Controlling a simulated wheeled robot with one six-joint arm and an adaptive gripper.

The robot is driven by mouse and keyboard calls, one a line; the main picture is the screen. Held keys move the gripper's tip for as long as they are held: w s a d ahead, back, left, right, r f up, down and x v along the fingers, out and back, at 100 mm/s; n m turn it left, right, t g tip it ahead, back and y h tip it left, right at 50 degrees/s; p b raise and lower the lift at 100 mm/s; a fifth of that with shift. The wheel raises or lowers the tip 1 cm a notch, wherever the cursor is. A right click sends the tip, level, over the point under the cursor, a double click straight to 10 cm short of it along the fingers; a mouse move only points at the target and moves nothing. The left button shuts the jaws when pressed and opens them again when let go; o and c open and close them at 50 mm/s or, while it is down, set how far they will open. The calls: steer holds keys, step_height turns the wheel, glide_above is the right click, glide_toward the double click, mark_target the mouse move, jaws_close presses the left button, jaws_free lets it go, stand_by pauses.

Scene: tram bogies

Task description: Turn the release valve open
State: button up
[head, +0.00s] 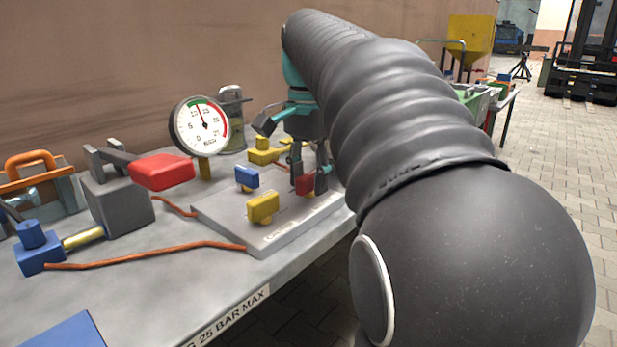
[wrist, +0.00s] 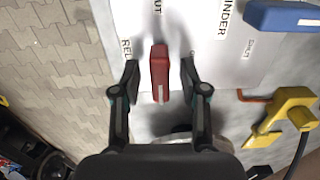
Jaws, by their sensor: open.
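The release valve's red handle (wrist: 159,70) stands on the grey valve plate (wrist: 205,65) beside a partly hidden label starting "REL". It runs up and down in the wrist view, with a white mark at its near end. My gripper (wrist: 160,76) is open, one finger on each side of the handle, with gaps visible on both sides. In the head view the red handle (head: 304,184) shows between the fingers of my gripper (head: 308,177), partly covered by them. A pressure gauge (head: 199,126) stands behind the plate, its needle pointing up and slightly left.
Other handles stand close by: blue (head: 247,177), yellow (head: 263,208) and another yellow (head: 263,152). A hand pump with a red grip (head: 162,172) is left of the plate, and orange hoses (head: 150,253) cross the bench. The bench edge is near; paved floor lies beyond.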

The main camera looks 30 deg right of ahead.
jaws_close()
steer(key=shift+r+n+p, duration=0.15)
steer(key=shift+n+p, duration=0.15)
steer(key=shift+p, duration=0.05)
steer(key=n+p, duration=0.2)
steer(key=shift+r+n, duration=0.1)
steer(key=shift+n, duration=0.2)
steer(key=n+p, duration=0.3)
steer(key=n, duration=0.2)
steer(key=shift+n, duration=0.3)
steer(key=n+p, duration=0.2)
steer(key=n, duration=0.2)
steer(key=shift+p, duration=0.3)
steer(key=shift+f+n, duration=0.2)
steer(key=shift+n, duration=2.3)
